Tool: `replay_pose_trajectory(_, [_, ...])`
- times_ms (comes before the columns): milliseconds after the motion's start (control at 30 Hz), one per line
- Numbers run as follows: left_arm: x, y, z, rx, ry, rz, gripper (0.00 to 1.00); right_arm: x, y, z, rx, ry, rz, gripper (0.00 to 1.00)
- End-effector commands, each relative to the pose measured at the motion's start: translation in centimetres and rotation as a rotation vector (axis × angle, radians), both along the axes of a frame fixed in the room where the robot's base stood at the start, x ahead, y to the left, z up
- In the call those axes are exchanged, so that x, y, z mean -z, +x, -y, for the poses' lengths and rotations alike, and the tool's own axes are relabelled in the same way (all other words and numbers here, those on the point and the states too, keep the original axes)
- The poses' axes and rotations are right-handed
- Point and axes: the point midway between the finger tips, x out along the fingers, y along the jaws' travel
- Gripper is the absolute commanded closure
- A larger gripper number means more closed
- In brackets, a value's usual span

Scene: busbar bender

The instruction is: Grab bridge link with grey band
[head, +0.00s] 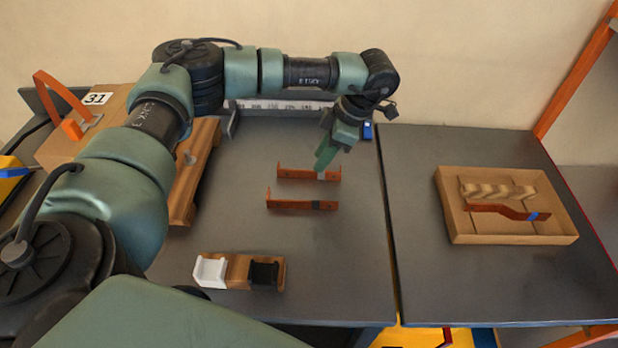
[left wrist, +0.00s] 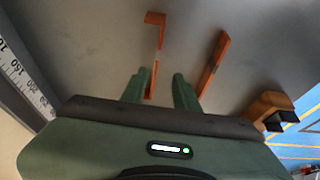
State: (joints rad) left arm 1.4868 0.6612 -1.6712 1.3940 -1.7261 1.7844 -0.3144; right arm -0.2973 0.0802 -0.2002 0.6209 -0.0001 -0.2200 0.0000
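Two copper-coloured bridge links lie on the dark table. The far link (head: 296,173) has a pale grey band near its right end, close to my fingertips. The nearer link (head: 288,204) has a dark band towards its right end. My left gripper (head: 324,160) points down at the far link's right part. In the left wrist view, my left gripper (left wrist: 160,88) is open, with the far link (left wrist: 157,50) running into the gap between its fingers. The nearer link (left wrist: 214,62) lies outside the right finger. Contact cannot be told. My right gripper is not in view.
A wooden block with white and black holders (head: 238,271) stands at the front. A wooden tray (head: 455,228) on the right table holds a link with a blue band (head: 510,211) and a wavy wooden piece. A ruled scale (left wrist: 22,75) lies behind the links. A narrow gap separates the tables.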

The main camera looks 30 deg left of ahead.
Motion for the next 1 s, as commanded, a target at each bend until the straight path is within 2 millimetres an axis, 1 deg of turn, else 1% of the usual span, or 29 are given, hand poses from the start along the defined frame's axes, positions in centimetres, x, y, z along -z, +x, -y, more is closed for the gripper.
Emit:
replay_pose_trajectory(267, [3.6, 0.0, -1.6, -0.002, 0.001, 0.0, 0.7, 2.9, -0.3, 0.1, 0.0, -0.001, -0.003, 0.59])
replay_pose_trajectory(333, [4.4, -0.3, -1.9, -0.001, 0.001, -0.001, 0.7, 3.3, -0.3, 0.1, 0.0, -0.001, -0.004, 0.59])
replay_pose_trajectory(400, [4.8, -0.4, -2.1, 0.0, 0.001, 0.0, 0.7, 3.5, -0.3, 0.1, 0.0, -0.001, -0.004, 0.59])
replay_pose_trajectory(600, [4.7, -0.4, -2.1, 0.0, 0.001, 0.0, 0.7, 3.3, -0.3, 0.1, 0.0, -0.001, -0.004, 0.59])
replay_pose_trajectory(633, [4.7, -0.4, -2.1, 0.0, 0.001, 0.0, 0.73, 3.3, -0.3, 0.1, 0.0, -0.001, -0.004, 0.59])
replay_pose_trajectory(667, [4.7, -0.4, -2.1, 0.0, 0.001, 0.0, 0.81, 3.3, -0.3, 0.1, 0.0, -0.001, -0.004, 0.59])
replay_pose_trajectory(700, [4.7, -0.4, -2.1, 0.0, 0.001, 0.0, 0.92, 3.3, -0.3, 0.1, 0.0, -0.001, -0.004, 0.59])
replay_pose_trajectory(733, [4.7, -0.4, -2.1, 0.0, 0.001, 0.0, 1.0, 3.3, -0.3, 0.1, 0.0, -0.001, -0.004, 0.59])
replay_pose_trajectory(1000, [4.7, -0.4, -2.1, 0.0, 0.001, 0.0, 1.0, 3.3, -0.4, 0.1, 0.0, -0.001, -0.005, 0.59])
